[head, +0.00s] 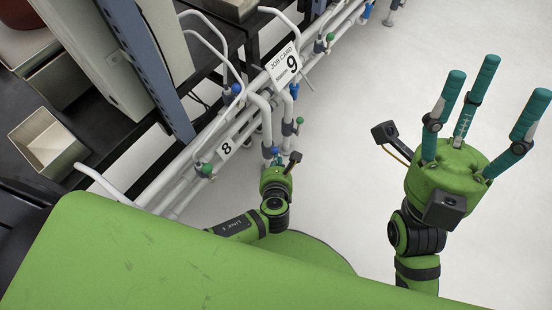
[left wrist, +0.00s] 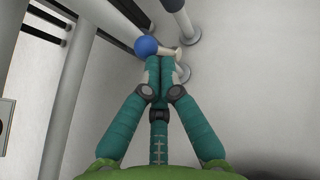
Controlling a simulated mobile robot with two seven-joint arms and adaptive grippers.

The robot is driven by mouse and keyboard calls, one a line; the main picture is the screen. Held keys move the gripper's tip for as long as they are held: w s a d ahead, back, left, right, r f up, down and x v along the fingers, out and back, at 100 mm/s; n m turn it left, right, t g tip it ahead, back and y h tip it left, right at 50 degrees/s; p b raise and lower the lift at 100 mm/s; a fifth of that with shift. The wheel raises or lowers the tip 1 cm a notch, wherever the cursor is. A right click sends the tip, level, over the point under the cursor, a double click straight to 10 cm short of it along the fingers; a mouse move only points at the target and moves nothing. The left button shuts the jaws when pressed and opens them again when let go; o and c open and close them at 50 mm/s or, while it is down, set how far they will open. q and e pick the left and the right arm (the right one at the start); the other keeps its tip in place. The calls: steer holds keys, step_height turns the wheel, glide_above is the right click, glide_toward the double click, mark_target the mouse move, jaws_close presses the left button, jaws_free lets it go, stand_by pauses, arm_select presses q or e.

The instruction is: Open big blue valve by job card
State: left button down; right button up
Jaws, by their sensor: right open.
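The job card (head: 285,65) reads "JOB CARD 9" and stands at the pipe rack. A blue ball knob (left wrist: 146,46) on a short pale lever (left wrist: 172,51) is at the fingertips of my left gripper (left wrist: 158,62). The two side fingers are drawn together there, and whether they pinch the lever is hidden. In the head view my left gripper (head: 275,158) is low beside the pipes. A blue valve handle (head: 294,91) is on a pipe below the card. My right gripper (head: 487,100) is open and empty, fingers spread, over the floor at right.
White pipes (head: 176,178) run diagonally, with a label 8 (head: 226,148). Another blue knob (head: 236,88) and green knobs (head: 206,169) sit along them. A shelf with an open box (head: 40,150) stands at left. The pale floor (head: 370,80) is clear at right.

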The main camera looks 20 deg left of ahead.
arm_select(q)
steer(key=w+p, duration=0.1)
steer(key=p, duration=0.1)
steer(key=w+r+g+p, duration=0.1)
steer(key=p, duration=0.2)
steer(key=shift+d+r+m+g, duration=0.1)
steer(key=shift+d+m+g, duration=0.2)
arm_select(e)
steer(key=w+a+f+m+g+h, duration=0.1)
steer(key=w+a+f+g+h, duration=0.2)
steer(key=w+f+g+h, duration=0.2)
steer(key=w+f+g, duration=0.1)
steer(key=w+g, duration=0.2)
steer(key=w, duration=0.1)
steer(key=shift+f, duration=0.2)
